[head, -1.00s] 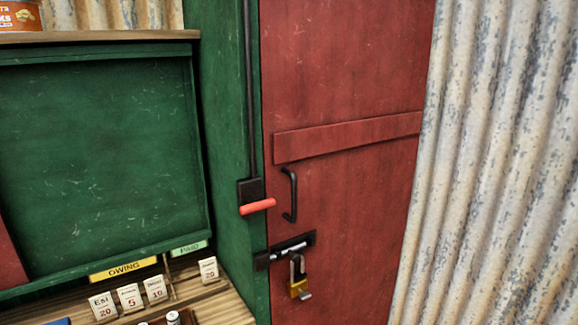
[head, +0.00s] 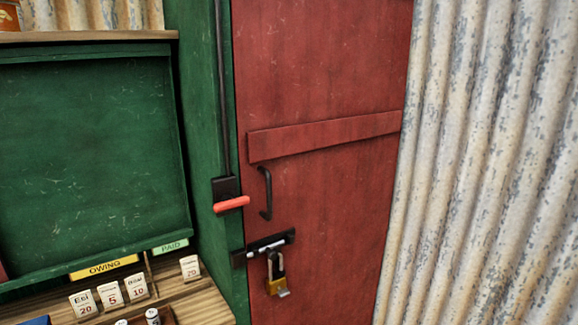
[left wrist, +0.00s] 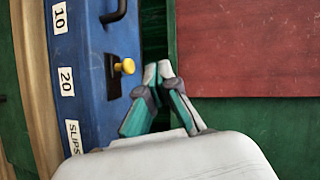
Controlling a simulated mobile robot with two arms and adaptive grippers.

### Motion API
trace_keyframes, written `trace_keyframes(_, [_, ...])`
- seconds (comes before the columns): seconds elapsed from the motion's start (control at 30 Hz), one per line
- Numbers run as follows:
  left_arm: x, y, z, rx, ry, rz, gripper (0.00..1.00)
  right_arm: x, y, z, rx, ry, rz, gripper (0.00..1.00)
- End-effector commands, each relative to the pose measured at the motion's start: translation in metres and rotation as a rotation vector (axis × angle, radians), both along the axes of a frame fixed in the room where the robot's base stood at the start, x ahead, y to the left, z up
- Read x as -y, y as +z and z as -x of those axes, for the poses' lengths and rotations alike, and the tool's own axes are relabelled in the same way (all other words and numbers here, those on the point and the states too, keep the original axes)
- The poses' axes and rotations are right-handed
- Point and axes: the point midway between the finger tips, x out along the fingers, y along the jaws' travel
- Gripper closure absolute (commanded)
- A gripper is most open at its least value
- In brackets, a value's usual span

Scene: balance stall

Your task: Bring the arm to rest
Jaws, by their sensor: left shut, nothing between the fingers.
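My left gripper (left wrist: 158,72) shows in the left wrist view with its fingertips together and nothing between them. It is just right of a blue box (left wrist: 90,70) with a yellow knob (left wrist: 125,67), apart from or touching it I cannot tell. Neither of my grippers shows in the head view. There a red door (head: 320,90) has a black handle (head: 265,193), a bolt (head: 264,246) and a brass padlock (head: 277,284) hanging below the bolt. A red-gripped lever (head: 231,204) is on the green post beside the door.
A green board (head: 90,150) stands at the left above a wooden counter (head: 205,305). Several small numbered cards stand by the OWING label (head: 104,268) and PAID label (head: 170,247). A corrugated wall (head: 480,160) fills the right. A dark red panel (left wrist: 250,50) lies right of my left gripper.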

Motion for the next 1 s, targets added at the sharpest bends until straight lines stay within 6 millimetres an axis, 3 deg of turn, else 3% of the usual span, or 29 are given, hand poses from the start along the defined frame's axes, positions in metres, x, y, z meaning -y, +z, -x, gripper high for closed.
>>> trace_keyframes(0.2, [0.133,-0.094,0.005,-0.005,-0.099,0.405,1.00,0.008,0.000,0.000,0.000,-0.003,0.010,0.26])
trace_keyframes(0.3, [0.200,-0.128,0.022,-0.031,-0.114,0.603,1.00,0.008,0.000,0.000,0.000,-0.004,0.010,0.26])
trace_keyframes(0.4, [0.255,-0.149,0.042,-0.065,-0.113,0.770,1.00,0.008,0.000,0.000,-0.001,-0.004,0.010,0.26])
trace_keyframes(0.6, [0.330,-0.168,0.078,-0.130,-0.094,0.991,1.00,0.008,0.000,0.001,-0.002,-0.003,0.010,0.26])
trace_keyframes(1.0, [0.428,-0.169,0.138,-0.252,-0.042,1.283,1.00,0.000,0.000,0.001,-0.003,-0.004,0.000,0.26])
